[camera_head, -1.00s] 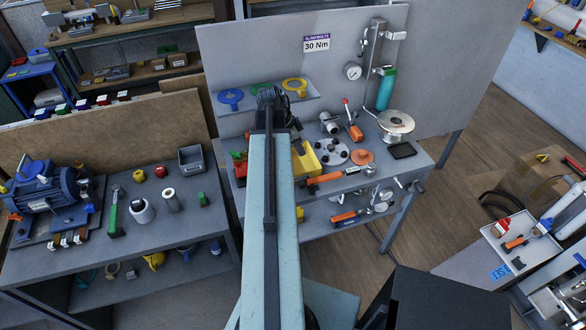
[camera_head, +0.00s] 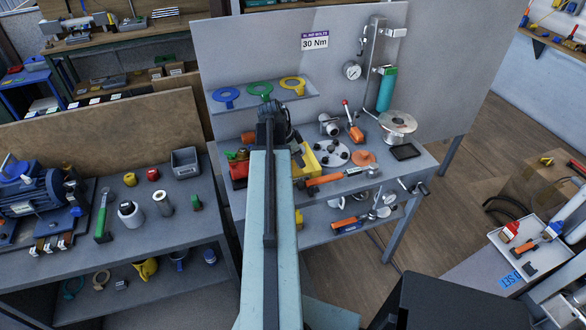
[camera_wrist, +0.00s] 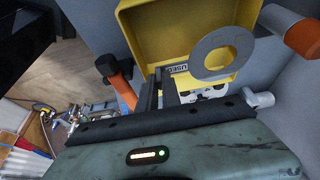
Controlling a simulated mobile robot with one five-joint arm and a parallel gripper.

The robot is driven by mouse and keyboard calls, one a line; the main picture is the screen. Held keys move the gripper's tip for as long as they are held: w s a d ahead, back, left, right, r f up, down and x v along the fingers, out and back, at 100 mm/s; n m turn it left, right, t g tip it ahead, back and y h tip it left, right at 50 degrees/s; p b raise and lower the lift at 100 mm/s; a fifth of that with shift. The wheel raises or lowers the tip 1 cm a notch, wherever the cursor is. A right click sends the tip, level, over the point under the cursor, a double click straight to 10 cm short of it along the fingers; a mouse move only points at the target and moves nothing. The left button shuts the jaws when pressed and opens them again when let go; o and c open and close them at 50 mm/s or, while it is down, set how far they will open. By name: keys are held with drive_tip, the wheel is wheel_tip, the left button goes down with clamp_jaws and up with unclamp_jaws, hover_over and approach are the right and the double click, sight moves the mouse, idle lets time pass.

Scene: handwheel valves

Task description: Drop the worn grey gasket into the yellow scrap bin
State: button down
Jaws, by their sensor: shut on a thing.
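The worn grey gasket (camera_wrist: 223,54) is a flat ring with a round hole. In the wrist view it stands in front of the right part of the yellow scrap bin (camera_wrist: 140,22). My gripper (camera_wrist: 158,88) shows as dark fingers left of and below the ring, shut on the gasket; the contact itself is not clear. The bin's open inside faces the wrist camera, with a label partly hidden behind the fingers. In the head view the bin (camera_head: 309,160) stands on the bench just right of my gripper (camera_head: 268,120), partly behind my arm. The gasket is hidden there.
An orange-handled tool (camera_head: 335,177) and a round flange (camera_head: 332,153) sit right of the bin. A red thing (camera_head: 238,170) stands to its left.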

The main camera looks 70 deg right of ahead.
drive_tip(key=c, duration=1.5)
unclamp_jaws()
drive_tip(key=shift+o, duration=0.2)
drive_tip(key=p+v, duration=0.7)
drive_tip(key=v, duration=0.1)
drive_tip(key=shift+f, duration=0.1)
